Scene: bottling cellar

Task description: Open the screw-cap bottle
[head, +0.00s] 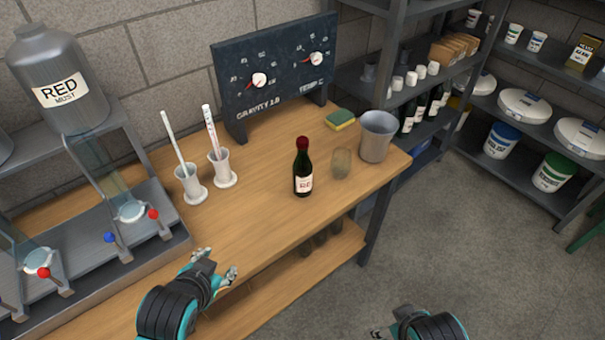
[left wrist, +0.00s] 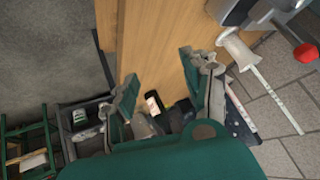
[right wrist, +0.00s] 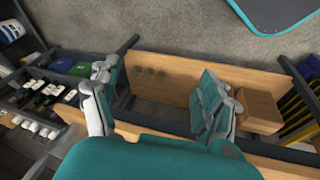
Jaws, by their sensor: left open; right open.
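The screw-cap bottle (head: 303,175) is dark with a red cap and a white label. It stands upright on the wooden bench (head: 265,215), near its front edge. A white label with a dark shape, probably this bottle (left wrist: 153,103), shows between the fingers in the left wrist view. My left gripper (head: 217,267) is open and empty near the bench's front edge, left of and nearer than the bottle, not touching it. My right gripper (right wrist: 160,75) is open and empty; in the head view it is mostly cut off at the bottom, out in front of the bench.
A clear glass (head: 341,164) stands close right of the bottle, with a metal bucket (head: 378,138) and a sponge (head: 340,119) beyond. Two white cylinders (head: 190,186) (head: 222,168) with upright sticks stand left. A dark dial board (head: 275,80) stands behind.

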